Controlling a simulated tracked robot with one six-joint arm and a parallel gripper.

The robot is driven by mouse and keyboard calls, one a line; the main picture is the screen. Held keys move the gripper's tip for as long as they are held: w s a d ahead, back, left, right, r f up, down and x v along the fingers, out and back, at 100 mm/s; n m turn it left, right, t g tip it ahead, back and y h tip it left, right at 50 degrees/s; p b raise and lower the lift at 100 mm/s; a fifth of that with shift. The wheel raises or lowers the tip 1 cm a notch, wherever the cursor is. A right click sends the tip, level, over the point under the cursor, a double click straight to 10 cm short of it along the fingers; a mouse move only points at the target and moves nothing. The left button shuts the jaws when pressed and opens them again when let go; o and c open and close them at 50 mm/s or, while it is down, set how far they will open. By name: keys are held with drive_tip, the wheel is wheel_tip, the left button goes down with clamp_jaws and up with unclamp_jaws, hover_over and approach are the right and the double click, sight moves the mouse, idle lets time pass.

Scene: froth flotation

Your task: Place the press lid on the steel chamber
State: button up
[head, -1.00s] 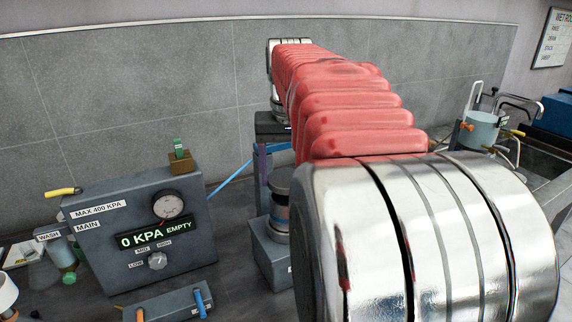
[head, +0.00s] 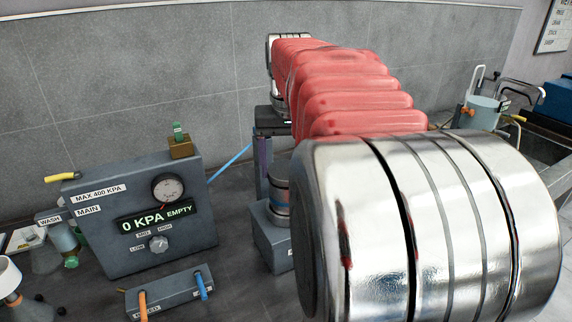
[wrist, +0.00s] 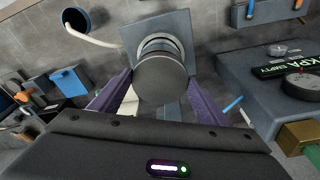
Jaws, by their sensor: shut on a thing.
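In the wrist view my gripper (wrist: 160,82) has its two purple fingers on either side of the press lid (wrist: 161,77), a dark grey round disc, and is shut on it. The steel chamber (wrist: 154,44) shows as a pale metal ring behind the lid, on a square blue-grey base. The lid hides part of the chamber, so I cannot tell whether they touch. In the head view my gripper (head: 264,150) points down just above the chamber (head: 279,197). My arm hides the right side of both.
A grey control panel (head: 130,220) reading 0 KPA EMPTY stands left of the chamber, with a small valve block (head: 165,288) in front. A blue hose (head: 230,162) runs between panel and chamber. A pot (head: 482,112) and sink stand at the right.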

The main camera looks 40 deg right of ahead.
drive_tip(key=shift+f, duration=0.35)
drive_tip(key=o, duration=1.5)
drive_tip(key=shift+f, duration=0.1)
drive_tip(key=r, duration=0.4)
drive_tip(key=s+a+r, duration=0.1)
drive_tip(key=r, duration=0.8)
drive_tip(key=shift+s+a+r, duration=0.15)
drive_tip(key=shift+s+r, duration=0.15)
drive_tip(key=shift+r, duration=0.05)
drive_tip(key=s+a+f+n+t, duration=0.1)
drive_tip(key=s+a+f+n, duration=0.1)
drive_tip(key=a+f, duration=0.5)
drive_tip(key=s+a+f+n+t, duration=0.1)
drive_tip(key=s+a+f+n, duration=0.2)
drive_tip(key=a+f, duration=0.5)
drive_tip(key=s+a+f+n+t+y, duration=0.1)
drive_tip(key=s+a+f+n+t, duration=0.1)
drive_tip(key=a+f, duration=0.5)
drive_tip(key=shift+s+a+f+n, duration=0.1)
drive_tip(key=shift+s+a+n, duration=0.1)
drive_tip(key=shift+a, duration=0.45)
drive_tip(key=shift+s+a+f+n, duration=0.1)
drive_tip(key=shift+s+a, duration=0.15)
drive_tip(key=shift+a, duration=0.45)
drive_tip(key=shift+s+a+n, duration=0.1)
drive_tip(key=shift+s+a, duration=0.1)
drive_tip(key=shift+a, duration=0.45)
